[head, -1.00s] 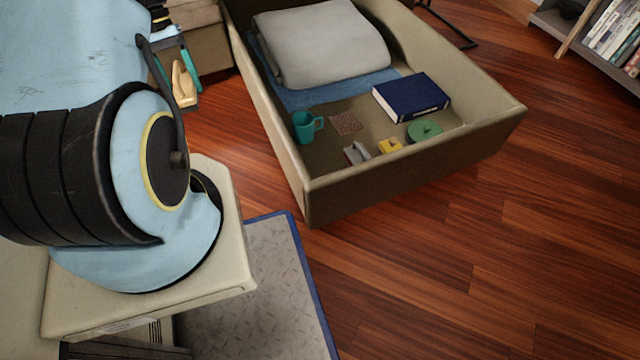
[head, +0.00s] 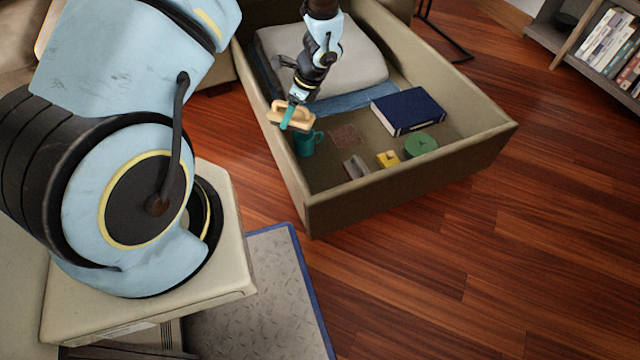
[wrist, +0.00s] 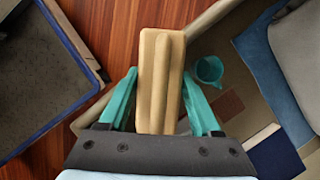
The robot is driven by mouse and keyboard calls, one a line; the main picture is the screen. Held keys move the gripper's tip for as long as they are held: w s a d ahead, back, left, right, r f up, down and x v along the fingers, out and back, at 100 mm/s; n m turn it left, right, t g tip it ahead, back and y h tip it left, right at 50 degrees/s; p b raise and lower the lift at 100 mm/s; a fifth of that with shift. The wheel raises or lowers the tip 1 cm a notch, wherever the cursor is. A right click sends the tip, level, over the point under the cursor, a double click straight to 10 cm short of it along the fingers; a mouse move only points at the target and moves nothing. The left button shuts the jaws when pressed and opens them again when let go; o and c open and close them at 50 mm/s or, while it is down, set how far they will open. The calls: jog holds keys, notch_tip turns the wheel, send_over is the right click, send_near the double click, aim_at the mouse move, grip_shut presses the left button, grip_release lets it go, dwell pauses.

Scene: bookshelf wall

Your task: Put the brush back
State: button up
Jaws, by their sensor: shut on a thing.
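The brush (head: 284,109) is a tan block with a raised ridge along it. My gripper (head: 291,117) is shut on it and holds it above the left edge of a large beige open box, close to the teal mug (head: 305,143). In the wrist view the brush (wrist: 160,75) sits between the two teal fingers of my gripper (wrist: 163,100). Its underside is hidden in both views.
The beige box (head: 420,180) holds a grey cushion (head: 350,66), a blue book (head: 408,109), a brown square (head: 346,134), a green round thing (head: 421,144), and a yellow (head: 388,159) and a grey block (head: 356,167). Wooden floor (head: 440,270) lies around it.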

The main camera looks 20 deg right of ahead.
aim_at(312, 121)
jog(key=s+d+f+m, duration=0.1)
jog(key=d, duration=0.1)
jog(key=s+d+f+m, duration=0.1)
jog(key=s+d, duration=0.1)
jog(key=shift+s+f+m+t+h, duration=0.2)
jog(key=shift+s+m+t+h, duration=0.1)
jog(key=shift+m+t+h, duration=0.1)
jog(key=s+f+b, duration=0.1)
jog(key=f+b, duration=0.2)
jog(key=f, duration=0.3)
jog(key=d+f+m+b, duration=0.1)
jog(key=f+b, duration=0.3)
jog(key=f, duration=0.2)
jog(key=s+d+f+m+b, duration=0.1)
jog(key=f+b, duration=0.2)
jog(key=f, duration=0.4)
jog(key=shift+s+d+f+t+h+b, duration=0.1)
jog(key=shift+s+t+h+b, duration=0.2)
jog(key=shift+s+b, duration=0.1)
jog(key=shift+w+f+b, duration=0.1)
jog(key=shift+f+b, duration=0.65)
jog(key=shift+f, duration=1.55)
jog(key=shift+f, duration=0.2)
jog(key=o, duration=1.2)
